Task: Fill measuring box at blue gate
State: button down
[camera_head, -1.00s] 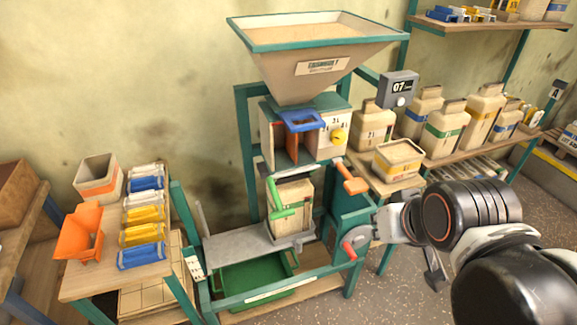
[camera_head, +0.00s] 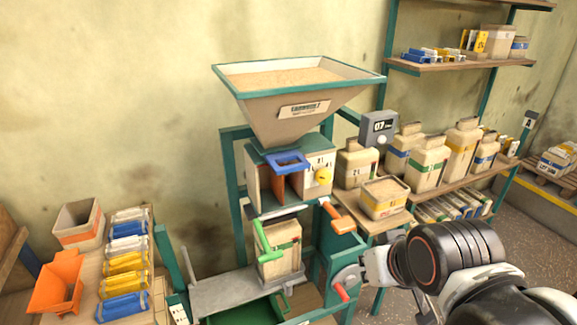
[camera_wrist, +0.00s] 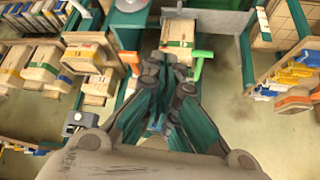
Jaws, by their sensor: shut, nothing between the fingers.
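The blue gate (camera_head: 289,160) is a blue frame-like handle below the grain hopper (camera_head: 302,100). A beige box with a green band (camera_head: 281,254) stands upright on the grey ledge below, beside a green lever (camera_head: 265,240); I cannot tell whether it is the measuring box. In the wrist view, this box (camera_wrist: 178,32) lies just beyond my gripper (camera_wrist: 172,78), with the green lever (camera_wrist: 198,66) to the right. My gripper's fingers are shut and empty. In the head view the fingers are not clearly visible.
An orange handle (camera_head: 338,215) and a red-tipped crank (camera_head: 342,292) stick out on the machine's right. A yellow-banded box (camera_head: 385,198) and several containers stand on the right shelf. The left table holds an orange scoop (camera_head: 58,285) and coloured bars (camera_head: 126,263).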

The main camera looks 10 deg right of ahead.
jog(key=c, duration=1.7)
grip_release()
jog(key=shift+w+a, duration=0.15)
jog(key=shift+w, duration=0.05)
jog(key=o, duration=1.7)
jog(key=w+a+n+t+y+b, duration=0.1)
jog(key=w+a+n+t+y, duration=0.1)
jog(key=w+a, duration=0.4)
jog(key=shift+w+n+y, duration=0.3)
jog(key=shift+w+y, duration=0.5)
jog(key=shift+w, duration=0.3)
jog(key=t+y+b, duration=0.1)
jog(key=t+b, duration=0.2)
jog(key=t, duration=0.5)
send_near(294, 168)
jog(key=shift+n, duration=0.3)
jog(key=b+x, duration=0.2)
jog(key=x, duration=0.9)
